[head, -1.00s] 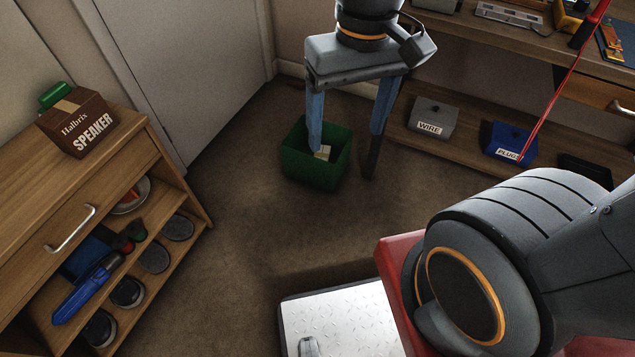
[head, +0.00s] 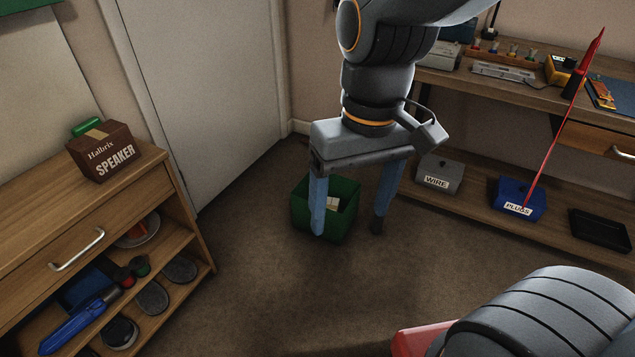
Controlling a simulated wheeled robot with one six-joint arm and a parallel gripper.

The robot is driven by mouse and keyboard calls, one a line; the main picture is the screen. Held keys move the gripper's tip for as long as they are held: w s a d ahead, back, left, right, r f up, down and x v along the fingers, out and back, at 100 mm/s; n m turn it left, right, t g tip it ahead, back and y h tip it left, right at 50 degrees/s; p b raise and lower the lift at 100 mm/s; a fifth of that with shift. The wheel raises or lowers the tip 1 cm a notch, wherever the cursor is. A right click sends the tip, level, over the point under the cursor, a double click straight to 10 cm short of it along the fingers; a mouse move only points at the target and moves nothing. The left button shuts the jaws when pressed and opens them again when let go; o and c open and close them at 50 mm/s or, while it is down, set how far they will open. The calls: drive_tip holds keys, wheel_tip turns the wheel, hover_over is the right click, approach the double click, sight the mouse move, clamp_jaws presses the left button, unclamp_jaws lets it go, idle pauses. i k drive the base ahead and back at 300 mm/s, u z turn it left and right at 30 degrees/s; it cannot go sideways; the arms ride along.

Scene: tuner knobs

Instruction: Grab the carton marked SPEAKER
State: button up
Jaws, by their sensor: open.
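The brown carton marked SPEAKER (head: 105,154) sits on top of the wooden cabinet at the left. It has a tan tape strip and the word Halbrix above SPEAKER. My gripper (head: 347,230) hangs in the middle of the view, fingers pointing down, with a wide gap between its blue-sided fingers. It is open and holds nothing. It is well to the right of the carton and apart from it.
A green bin (head: 340,218) stands on the floor behind my gripper. The cabinet (head: 40,215) has a drawer handle and shelves with shoes. A workbench at right holds a WIRE box (head: 438,176) and a blue PLUGS box (head: 518,200) on its lower shelf. A green object stands behind the carton.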

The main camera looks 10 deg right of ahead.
sight(102, 152)
drive_tip(key=u, duration=1.4)
drive_tip(key=k, duration=0.5)
drive_tip(key=z, duration=0.9)
drive_tip(key=i, duration=0.95)
drive_tip(key=u, duration=0.55)
drive_tip(key=i, duration=0.55)
drive_tip(key=u, duration=0.8)
drive_tip(key=i, duration=0.55)
drive_tip(key=z, duration=0.05)
